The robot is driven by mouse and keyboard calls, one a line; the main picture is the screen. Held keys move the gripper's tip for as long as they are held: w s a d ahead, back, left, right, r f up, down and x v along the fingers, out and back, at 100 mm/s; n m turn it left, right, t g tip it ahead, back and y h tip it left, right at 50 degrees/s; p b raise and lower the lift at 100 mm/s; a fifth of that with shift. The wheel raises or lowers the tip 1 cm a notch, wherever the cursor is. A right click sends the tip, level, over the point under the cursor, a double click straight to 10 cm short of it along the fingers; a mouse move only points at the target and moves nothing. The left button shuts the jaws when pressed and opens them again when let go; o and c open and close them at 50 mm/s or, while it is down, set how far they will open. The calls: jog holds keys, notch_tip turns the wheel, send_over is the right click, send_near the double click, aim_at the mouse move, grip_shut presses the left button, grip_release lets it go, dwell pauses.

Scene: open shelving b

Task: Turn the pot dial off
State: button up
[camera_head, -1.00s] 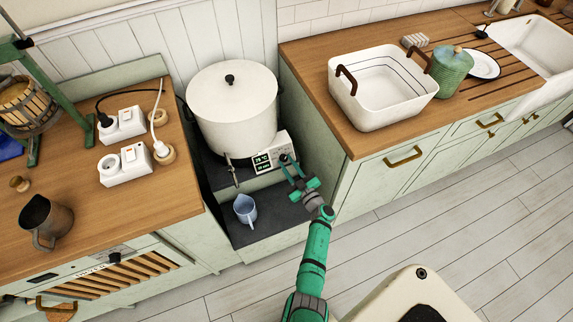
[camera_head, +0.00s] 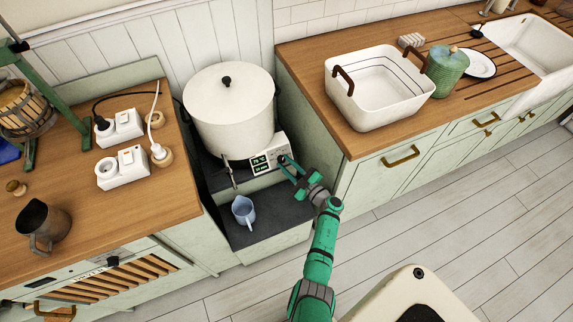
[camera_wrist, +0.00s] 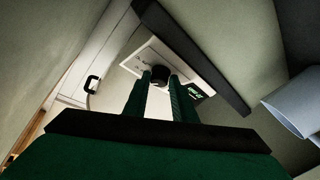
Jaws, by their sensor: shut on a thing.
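The white pot (camera_head: 230,110) with a black lid knob stands in the recess between the counters. Its control panel (camera_head: 262,163) at the front right has lit green displays. The dark dial (camera_wrist: 160,73) shows in the wrist view, between my fingertips. My gripper (camera_head: 287,163) reaches the right end of the panel and is shut on the dial; it also shows in the wrist view (camera_wrist: 159,82). In the head view the fingers mostly hide the dial, and its setting cannot be read.
A blue pitcher (camera_head: 243,211) stands on the dark lower step under the pot's tap, left of my gripper. The right cabinet (camera_head: 345,190) stands close beside my arm. A white basin (camera_head: 380,88) sits on its counter. The floor at right is clear.

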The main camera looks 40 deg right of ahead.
jog(key=o, duration=0.7)
jog(key=shift+o, duration=0.2)
jog(key=shift+r, duration=0.55)
jog(key=s+a+r, duration=0.7)
jog(key=s+r, duration=0.5)
jog(key=shift+a, duration=0.2)
jog(key=shift+o, duration=0.4)
